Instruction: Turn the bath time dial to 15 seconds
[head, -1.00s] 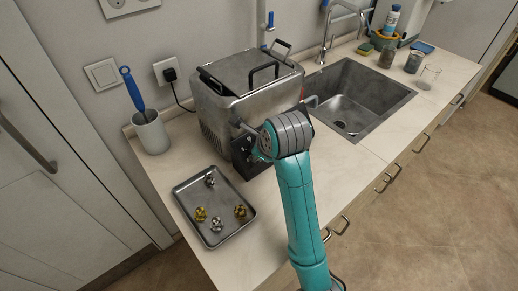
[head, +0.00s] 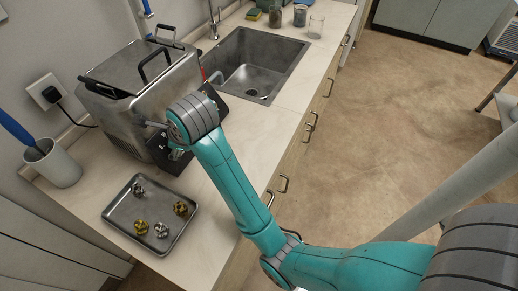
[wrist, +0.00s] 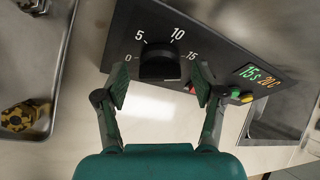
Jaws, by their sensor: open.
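The bath time dial is a black knob (wrist: 159,62) on a dark front panel (wrist: 215,45), with marks 0, 5, 10 and 15 around it. A small display (wrist: 256,76) on the panel reads 15 s and 20 C. My gripper (wrist: 161,84) is open and empty in the wrist view. Its two fingertips stand on either side of the knob's lower part, with gaps to it. The knob's pointer is not clear to me. In the head view my wrist covers the dial and the fingers, in front of the steel bath (head: 150,85).
A metal tray (head: 115,212) with several gold and silver parts lies left of my arm. A white cup (head: 58,168) stands behind it. The sink (head: 285,48) is to the right. Red, green and yellow buttons (wrist: 246,97) sit beside the dial.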

